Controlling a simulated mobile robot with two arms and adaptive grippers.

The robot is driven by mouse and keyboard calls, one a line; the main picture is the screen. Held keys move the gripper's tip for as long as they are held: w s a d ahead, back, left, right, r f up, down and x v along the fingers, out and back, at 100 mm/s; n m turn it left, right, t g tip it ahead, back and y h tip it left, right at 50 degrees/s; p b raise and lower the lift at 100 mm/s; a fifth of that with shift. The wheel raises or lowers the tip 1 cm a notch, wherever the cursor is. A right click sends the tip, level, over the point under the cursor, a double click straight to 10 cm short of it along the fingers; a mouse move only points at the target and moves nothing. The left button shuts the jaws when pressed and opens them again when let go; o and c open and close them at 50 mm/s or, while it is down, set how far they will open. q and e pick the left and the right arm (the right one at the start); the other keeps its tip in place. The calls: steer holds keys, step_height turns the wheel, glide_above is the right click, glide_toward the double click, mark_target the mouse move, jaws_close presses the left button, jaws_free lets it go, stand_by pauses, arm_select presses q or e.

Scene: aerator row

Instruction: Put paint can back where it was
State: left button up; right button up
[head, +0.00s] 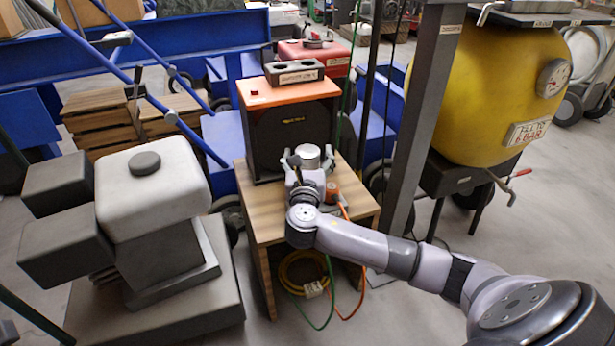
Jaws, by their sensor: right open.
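A small silver-grey can (308,152), which looks like the paint can, stands upright on the small wooden table in front of the dark-faced orange box. My right arm reaches in from the lower right. My right gripper (294,163) is open at the near left side of the can. Its fingers are small and partly hidden by my wrist, so I cannot tell whether they touch the can. The lower part of the can is hidden behind my wrist. My left gripper is not in view.
The wooden table (262,212) also holds the orange box (292,92) and a small orange item (333,190) with a cord. A dark post (424,110) stands close on the right, before a yellow tank (490,80). A white-topped machine (150,190) stands left.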

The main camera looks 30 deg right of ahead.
jaws_close()
stand_by(0.9)
steer(key=shift+r, duration=0.1)
